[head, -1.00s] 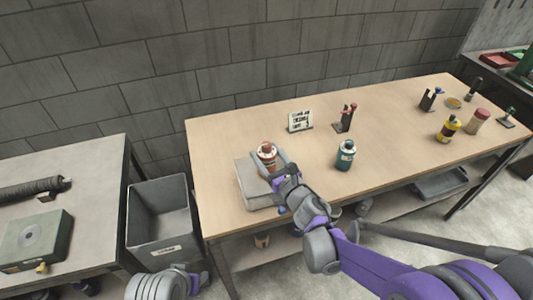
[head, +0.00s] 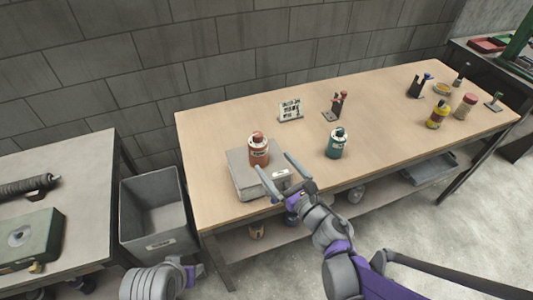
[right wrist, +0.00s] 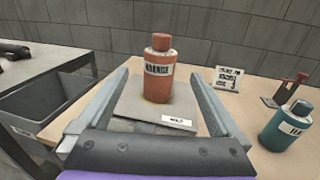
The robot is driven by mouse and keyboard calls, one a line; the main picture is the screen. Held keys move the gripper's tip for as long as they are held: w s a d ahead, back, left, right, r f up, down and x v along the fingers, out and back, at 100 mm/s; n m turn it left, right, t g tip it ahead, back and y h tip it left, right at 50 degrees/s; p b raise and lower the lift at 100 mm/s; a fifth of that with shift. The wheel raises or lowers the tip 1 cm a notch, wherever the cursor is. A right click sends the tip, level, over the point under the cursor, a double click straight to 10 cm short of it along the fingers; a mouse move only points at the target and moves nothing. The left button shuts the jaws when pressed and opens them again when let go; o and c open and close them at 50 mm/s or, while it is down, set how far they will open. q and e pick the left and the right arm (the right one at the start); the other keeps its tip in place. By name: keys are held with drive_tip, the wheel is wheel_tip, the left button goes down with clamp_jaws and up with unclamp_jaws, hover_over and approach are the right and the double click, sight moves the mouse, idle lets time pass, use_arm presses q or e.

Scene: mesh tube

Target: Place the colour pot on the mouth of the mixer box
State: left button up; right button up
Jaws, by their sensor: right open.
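My right gripper (head: 273,162) is open and empty, on the front side of the pot. Its fingers (right wrist: 158,76) appear either side of the pot in the wrist view, with clear gaps.
A teal bottle (head: 336,144) stands to the right of the box. A small sign (head: 291,110) and a red-topped stand (head: 336,107) are behind. A grey bin (head: 157,213) is left of the table.

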drive_tip(key=s+d+f+m+g+h, duration=0.15)
drive_tip(key=d+m+h, duration=0.3)
drive_tip(key=m, duration=0.45)
drive_tip(key=s+d+f+m+g+h, duration=0.1)
drive_tip(key=s+d+m+h, duration=0.2)
drive_tip(key=d+m, duration=0.45)
drive_tip(key=s+d+f+m+g+h, duration=0.1)
drive_tip(key=s+d+m+h, duration=0.2)
drive_tip(key=m, duration=0.8)
drive_tip(key=s+a+f+m+g+y, duration=0.1)
drive_tip(key=s+f+m+g, duration=0.2)
drive_tip(key=s+m, duration=0.4)
drive_tip(key=s+a+f+m+g, duration=0.1)
drive_tip(key=s+f+m+g, duration=0.3)
drive_tip(key=s+m, duration=0.3)
drive_tip(key=shift+s+y, duration=0.25)
drive_tip(key=shift+y, duration=0.1)
